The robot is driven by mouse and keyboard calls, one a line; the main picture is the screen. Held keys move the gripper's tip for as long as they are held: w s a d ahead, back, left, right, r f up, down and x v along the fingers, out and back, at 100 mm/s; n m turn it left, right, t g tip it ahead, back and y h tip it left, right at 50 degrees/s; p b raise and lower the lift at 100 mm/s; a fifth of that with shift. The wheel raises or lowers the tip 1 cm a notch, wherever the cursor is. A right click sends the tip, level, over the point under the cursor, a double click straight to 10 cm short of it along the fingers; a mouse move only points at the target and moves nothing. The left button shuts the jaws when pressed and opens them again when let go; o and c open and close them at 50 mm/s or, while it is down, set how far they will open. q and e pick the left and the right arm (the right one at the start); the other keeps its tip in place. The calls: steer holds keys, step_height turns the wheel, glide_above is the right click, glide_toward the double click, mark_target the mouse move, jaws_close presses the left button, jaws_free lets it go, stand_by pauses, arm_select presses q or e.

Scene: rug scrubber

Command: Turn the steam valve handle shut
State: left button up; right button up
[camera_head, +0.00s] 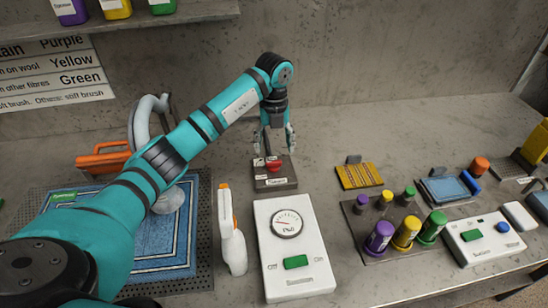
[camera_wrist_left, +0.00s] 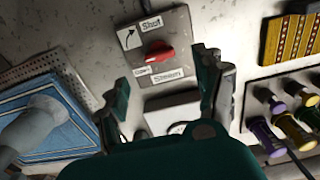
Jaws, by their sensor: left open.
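The steam valve is a grey box (camera_wrist_left: 179,83) with a red handle (camera_wrist_left: 158,53) on it. In the left wrist view its labels read "Shut" at the top, with an arrow, and "Open" and "Steam" below. In the head view the red handle (camera_head: 273,166) shows at the back middle of the bench. My left gripper (camera_head: 276,148) points down above the box. In the left wrist view its fingers (camera_wrist_left: 163,95) are apart, one on each side of the box, with nothing between the tips. I cannot tell whether they touch the handle. My right gripper is not in view.
A white gauge box (camera_head: 318,262) stands in front of the valve, with a white spray bottle (camera_head: 231,245) to its left. A blue rug (camera_head: 160,262) lies under my left arm. A tray (camera_head: 372,250) of coloured bottles stands right.

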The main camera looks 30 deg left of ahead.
mark_target(274, 162)
arm_select(q)
step_height(274, 162, down, 6)
steer(key=shift+r+p, duration=0.25)
steer(key=shift+p, duration=0.15)
steer(key=shift+f, duration=0.5)
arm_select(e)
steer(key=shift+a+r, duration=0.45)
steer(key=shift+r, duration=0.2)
arm_select(q)
steer(key=c, duration=1.2)
steer(key=shift+o, duration=0.2)
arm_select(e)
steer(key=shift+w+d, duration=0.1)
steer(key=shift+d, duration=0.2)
